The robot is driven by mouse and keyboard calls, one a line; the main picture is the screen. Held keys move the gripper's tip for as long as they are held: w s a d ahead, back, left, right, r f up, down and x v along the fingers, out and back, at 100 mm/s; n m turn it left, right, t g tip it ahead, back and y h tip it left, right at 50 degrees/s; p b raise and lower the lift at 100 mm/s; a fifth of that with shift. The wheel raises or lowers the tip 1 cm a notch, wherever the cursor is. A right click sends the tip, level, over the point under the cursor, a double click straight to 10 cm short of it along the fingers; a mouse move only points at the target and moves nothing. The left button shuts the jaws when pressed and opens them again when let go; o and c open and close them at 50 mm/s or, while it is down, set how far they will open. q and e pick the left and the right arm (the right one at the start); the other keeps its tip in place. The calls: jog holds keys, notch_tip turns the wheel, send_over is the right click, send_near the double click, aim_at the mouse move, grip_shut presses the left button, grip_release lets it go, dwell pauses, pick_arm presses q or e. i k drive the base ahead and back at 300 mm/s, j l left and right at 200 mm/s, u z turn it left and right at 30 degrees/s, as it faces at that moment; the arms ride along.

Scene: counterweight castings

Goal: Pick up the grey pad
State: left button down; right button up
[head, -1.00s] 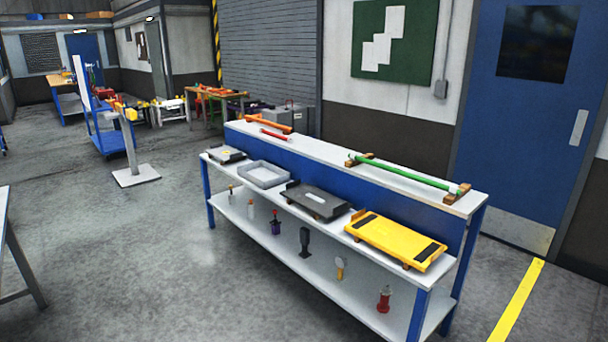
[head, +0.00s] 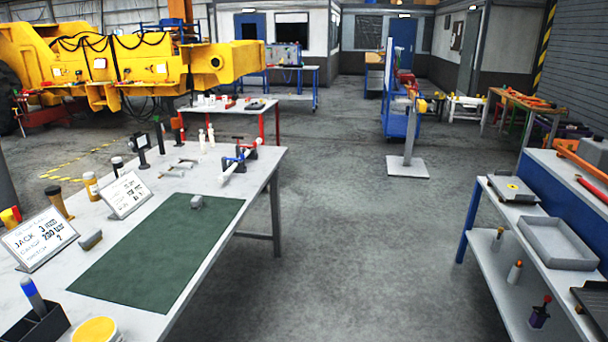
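A small grey block (head: 196,201) sits at the far edge of the dark green mat (head: 150,262) on the white table at the left. Another small grey piece (head: 90,240) lies on the bare tabletop just left of the mat, near the sign cards. I cannot tell for sure which of these is the grey pad. Neither of my grippers is in view.
The white table (head: 220,275) also holds sign cards (head: 40,238), bottles, a black holder (head: 34,322) and a yellow-topped tub (head: 95,330). A shelf bench (head: 490,205) with trays stands at the right. The floor between (head: 350,250) is clear.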

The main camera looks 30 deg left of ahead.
aim_at(196, 203)
jog(key=i+u, duration=0.35)
jog(key=i, duration=0.35)
jog(key=i+u, duration=0.3)
jog(key=i, duration=0.45)
jog(key=i+u, duration=0.45)
jog(key=i+l+u, duration=0.2)
jog(key=u, duration=0.2)
jog(key=i+l+u, duration=0.6)
jog(key=u, duration=0.25)
jog(key=i+l+u, duration=0.2)
jog(key=u, duration=0.15)
jog(key=i+l+u, duration=0.2)
jog(key=u, duration=0.2)
jog(key=i+l+u, duration=0.15)
jog(key=l+u, duration=0.2)
